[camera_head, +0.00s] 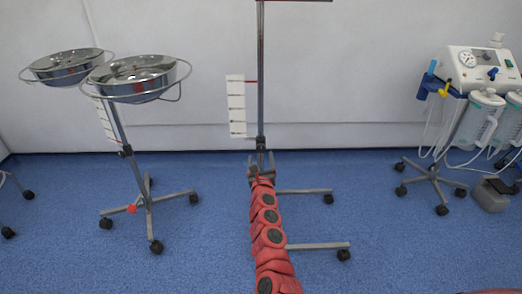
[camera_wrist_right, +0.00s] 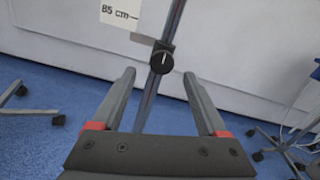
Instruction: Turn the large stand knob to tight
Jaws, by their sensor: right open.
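The large stand has a tall thin grey pole (camera_head: 260,80) in the middle of the head view. Its black knob (camera_wrist_right: 163,62) shows in the right wrist view, with a white line mark pointing roughly up. In the head view the knob's collar (camera_head: 261,142) sits low on the pole. My right gripper (camera_head: 261,160) is at the end of the red arm, just below the collar in the picture. In the right wrist view my right gripper (camera_wrist_right: 160,80) is open, its fingers on either side of the pole in the picture, the knob between and beyond the tips. It holds nothing. My left gripper is not in view.
A white height scale (camera_head: 236,106) hangs beside the pole; its label reads 85 cm in the wrist view. A basin stand (camera_head: 130,90) with steel bowls is at left. A suction unit (camera_head: 478,70) on a wheeled base is at right. The stand's feet (camera_head: 318,246) spread over blue floor.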

